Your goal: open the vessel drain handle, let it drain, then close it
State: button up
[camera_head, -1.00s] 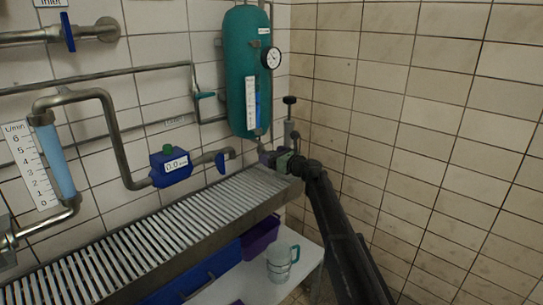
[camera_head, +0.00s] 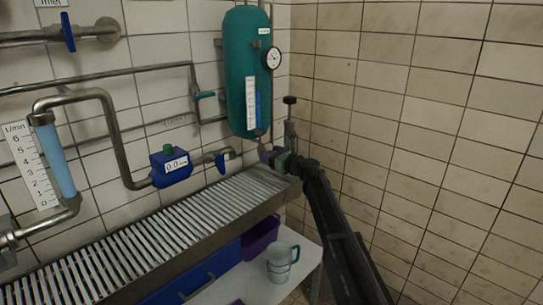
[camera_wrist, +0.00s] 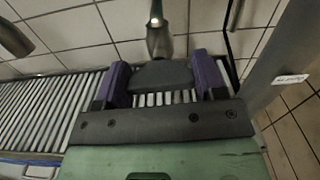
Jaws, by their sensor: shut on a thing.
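The teal vessel (camera_head: 246,60) hangs on the back wall with a white gauge strip and a blue column (camera_head: 258,108) on its front. Its metal drain outlet (camera_wrist: 159,38) points down in the wrist view. The dark grey drain handle (camera_wrist: 160,75) sits just below the outlet, between the purple fingers of my gripper (camera_wrist: 165,80). My gripper is shut on the handle, one finger at each side. In the head view my gripper (camera_head: 268,155) is below the vessel, at the far end of the grating. The handle is too small to tell apart there, and no flowing liquid is visible.
A slatted metal grating (camera_head: 150,230) runs below the pipes. A blue flow meter (camera_head: 171,167) and a blue-handled valve (camera_head: 221,163) are left of the vessel. A clear jug (camera_head: 282,261) stands on a lower shelf. The tiled wall (camera_head: 420,120) is at the right.

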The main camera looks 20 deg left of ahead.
jog(key=n, duration=0.4)
jog(key=shift+n, duration=0.3)
jog(key=n, duration=0.9)
jog(key=shift+s+f+n, duration=0.1)
jog(key=shift+n, duration=1.8)
jog(key=o, duration=0.9)
